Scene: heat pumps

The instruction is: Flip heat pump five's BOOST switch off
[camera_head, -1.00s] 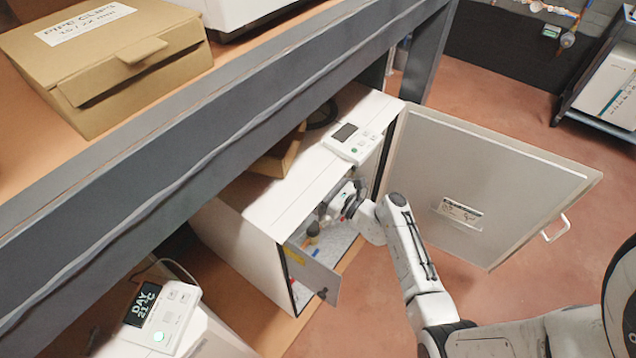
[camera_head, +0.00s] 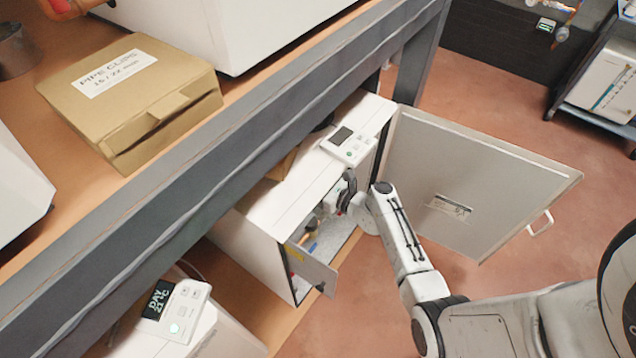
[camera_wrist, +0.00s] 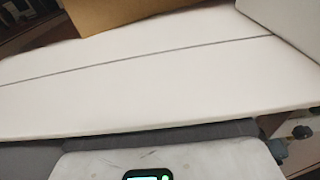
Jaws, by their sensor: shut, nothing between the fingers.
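A white heat pump cabinet (camera_head: 262,208) stands on the lower shelf with its front open. I can read no number on it, so I cannot tell whether it is heat pump five. Its large grey door (camera_head: 470,185) is swung out to the right. Coloured parts show inside the opening. I cannot make out the BOOST switch. My gripper (camera_head: 331,208) is at the cabinet's open front, below the control panel (camera_head: 349,146), partly hidden by the wrist; its fingers look shut and empty. The wrist view shows the white cabinet top (camera_wrist: 150,75), and no fingers.
The upper shelf's grey beam (camera_head: 200,180) runs diagonally above the cabinet. A small flap (camera_head: 312,268) stands out at the opening's lower left. Another unit with a lit panel (camera_head: 172,310) is at lower left. A cardboard box (camera_head: 135,105) sits above. Red floor is open at right.

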